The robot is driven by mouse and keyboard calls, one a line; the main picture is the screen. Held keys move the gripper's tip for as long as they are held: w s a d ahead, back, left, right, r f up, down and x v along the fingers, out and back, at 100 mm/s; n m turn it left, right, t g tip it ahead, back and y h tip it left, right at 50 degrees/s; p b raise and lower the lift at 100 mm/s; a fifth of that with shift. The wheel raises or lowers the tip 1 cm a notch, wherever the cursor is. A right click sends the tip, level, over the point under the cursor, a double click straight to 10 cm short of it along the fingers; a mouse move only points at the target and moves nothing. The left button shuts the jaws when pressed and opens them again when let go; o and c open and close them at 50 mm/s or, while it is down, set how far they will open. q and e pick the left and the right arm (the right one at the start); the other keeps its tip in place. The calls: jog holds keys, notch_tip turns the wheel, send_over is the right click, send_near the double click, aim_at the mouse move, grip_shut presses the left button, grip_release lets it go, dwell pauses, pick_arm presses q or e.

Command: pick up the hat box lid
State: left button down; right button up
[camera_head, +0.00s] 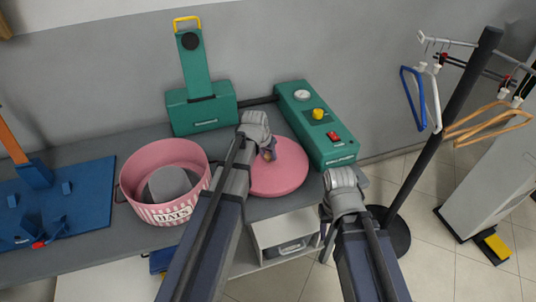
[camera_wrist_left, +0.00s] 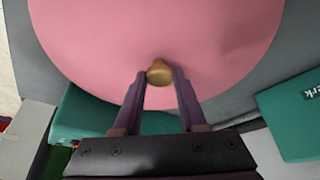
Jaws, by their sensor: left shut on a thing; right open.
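The hat box lid (camera_head: 290,172) is a round pink disc on the grey counter, right of the hat box. I cannot tell whether it touches the counter. In the left wrist view the lid (camera_wrist_left: 215,40) fills the upper part, with a brass knob (camera_wrist_left: 159,72) at its middle. My left gripper (camera_head: 268,152) is over the lid, its two fingers shut on the knob. The arm hides part of the lid. The open pink hat box (camera_head: 160,213), marked HATS, holds a grey hat (camera_head: 172,184). My right gripper (camera_head: 344,186) is open and empty, right of the lid at the counter's edge.
A green press (camera_head: 201,108) and a green control box (camera_head: 315,125) stand behind and right of the lid. A blue board (camera_head: 85,200) lies at left. A dark rack pole (camera_head: 440,130) with hangers stands right.

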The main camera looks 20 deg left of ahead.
notch_tip(320, 180, up, 16)
jog(key=p, duration=1.5)
jog(key=shift+f, duration=0.1)
